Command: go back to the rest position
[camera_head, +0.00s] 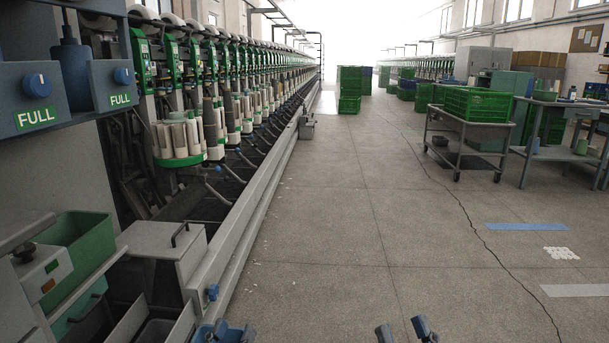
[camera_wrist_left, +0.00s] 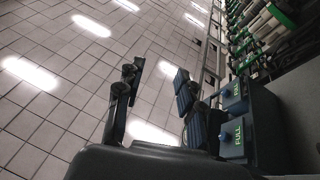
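My left gripper (camera_head: 224,333) shows at the bottom edge of the head view, in front of the machine's lower rail. In the left wrist view the left gripper (camera_wrist_left: 155,85) points up toward the ceiling; its two fingers are apart with nothing between them. My right gripper (camera_head: 405,330) shows at the bottom edge of the head view, above the bare floor. Its two fingertips are apart and I see nothing between them. Most of both arms is out of view.
The cone winder (camera_head: 190,120) runs along the left, with FULL-labelled panels (camera_head: 38,98) and a green bin (camera_head: 82,250) close by. A metal cart (camera_head: 465,145) carries a green crate (camera_head: 477,104) at the right. The floor (camera_head: 350,230) between is open.

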